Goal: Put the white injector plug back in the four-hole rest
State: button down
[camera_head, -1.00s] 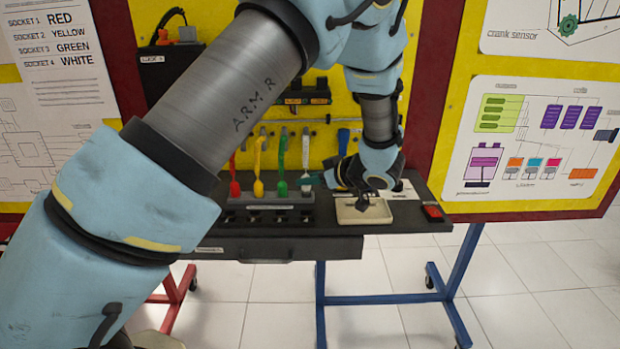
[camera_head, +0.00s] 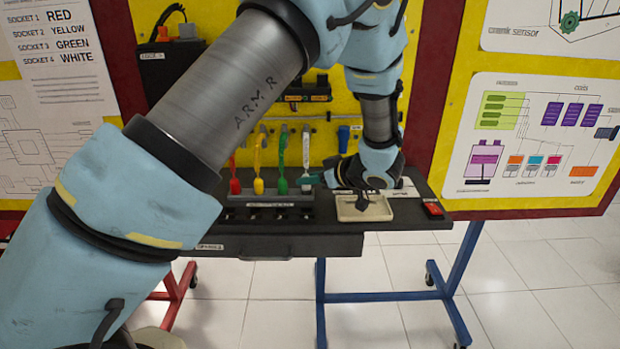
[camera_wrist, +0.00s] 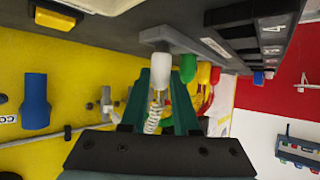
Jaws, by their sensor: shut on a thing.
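The white injector plug (camera_wrist: 160,72) is between the green fingers of my gripper (camera_wrist: 160,95) in the wrist view, with its coiled lead (camera_wrist: 153,118) running back toward the palm. My gripper is shut on it. In the head view, my gripper (camera_head: 312,180) reaches in from the right at the white plug (camera_head: 306,150). The plug is upright at the right end of the four-hole rest (camera_head: 265,198), in line with the red plug (camera_head: 235,186), yellow plug (camera_head: 258,186) and green plug (camera_head: 282,186). I cannot tell how deep it sits.
The green plug (camera_wrist: 188,68) is close beside my finger in the wrist view. A cream tray (camera_head: 345,214) lies on the black bench (camera_head: 405,222) below my wrist. A red box (camera_head: 433,209) is at the bench's right end. A blue connector (camera_head: 343,138) hangs behind.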

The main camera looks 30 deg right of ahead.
jog(key=shift+f, duration=0.55)
jog(key=c, duration=0.9)
grip_release()
jog(key=shift+r, duration=0.1)
jog(key=shift+r+p+v, duration=0.2)
jog(key=shift+p+v, duration=0.6)
jog(key=shift+v, duration=0.4)
jog(key=shift+p+v, duration=0.85)
jog(key=shift+v, duration=0.3)
jog(key=shift+r, duration=0.25)
notch_tip(320, 180, up, 4)
jog(key=p, duration=0.3)
jog(key=shift+f+p, duration=0.2)
jog(key=shift+p, duration=0.1)
